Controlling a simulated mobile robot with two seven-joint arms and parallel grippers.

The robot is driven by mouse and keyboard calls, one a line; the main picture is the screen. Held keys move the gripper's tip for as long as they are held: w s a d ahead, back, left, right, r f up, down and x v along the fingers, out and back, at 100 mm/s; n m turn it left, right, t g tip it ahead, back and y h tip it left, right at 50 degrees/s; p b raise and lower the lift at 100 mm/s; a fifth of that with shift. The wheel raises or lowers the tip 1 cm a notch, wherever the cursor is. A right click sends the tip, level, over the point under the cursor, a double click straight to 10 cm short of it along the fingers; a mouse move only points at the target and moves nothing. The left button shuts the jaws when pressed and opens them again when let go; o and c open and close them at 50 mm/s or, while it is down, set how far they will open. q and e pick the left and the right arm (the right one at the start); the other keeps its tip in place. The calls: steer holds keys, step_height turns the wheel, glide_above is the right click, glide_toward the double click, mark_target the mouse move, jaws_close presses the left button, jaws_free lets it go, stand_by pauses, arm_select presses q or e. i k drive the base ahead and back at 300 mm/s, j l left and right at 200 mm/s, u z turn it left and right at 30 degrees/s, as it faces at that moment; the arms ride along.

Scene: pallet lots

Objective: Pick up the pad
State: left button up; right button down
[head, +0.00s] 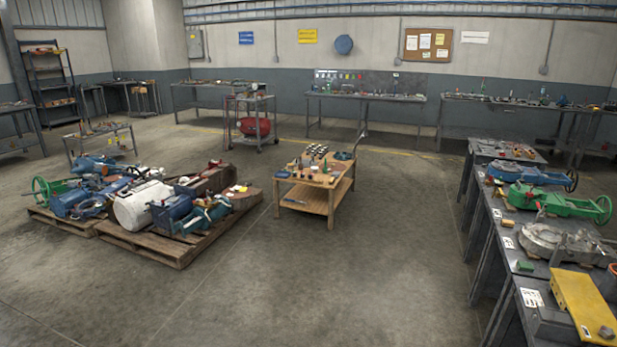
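I cannot make out which thing is the pad; nothing in the head view clearly reads as one at this distance. A low wooden table (312,200) stands near the middle of the floor with small tools, rows of small dark pieces and a dark round item (343,156) on top. A yellow plate-like piece (582,303) lies on the near right bench. A small green block (525,265) also lies on that bench. Neither of my grippers is in view.
Wooden pallets (150,247) loaded with machines stand at the left. A row of dark benches (510,285) with vices and castings runs along the right. A cart (252,125) and workbenches line the back. The concrete floor (330,290) in front is clear.

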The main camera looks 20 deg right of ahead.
mark_target(527, 267)
steer(key=i+l+z, duration=0.1)
steer(key=i+z, duration=1.3)
steer(key=i, duration=0.25)
steer(key=i+j+z, duration=0.2)
steer(key=i+z, duration=0.15)
steer(key=i, duration=0.25)
steer(key=i+z, duration=0.25)
steer(key=z, duration=0.15)
steer(key=i+z, duration=0.3)
steer(key=z, duration=0.15)
steer(key=i+j+z, duration=0.2)
steer(key=z, duration=0.2)
steer(key=i+j+z, duration=0.4)
steer(key=i+z, duration=0.2)
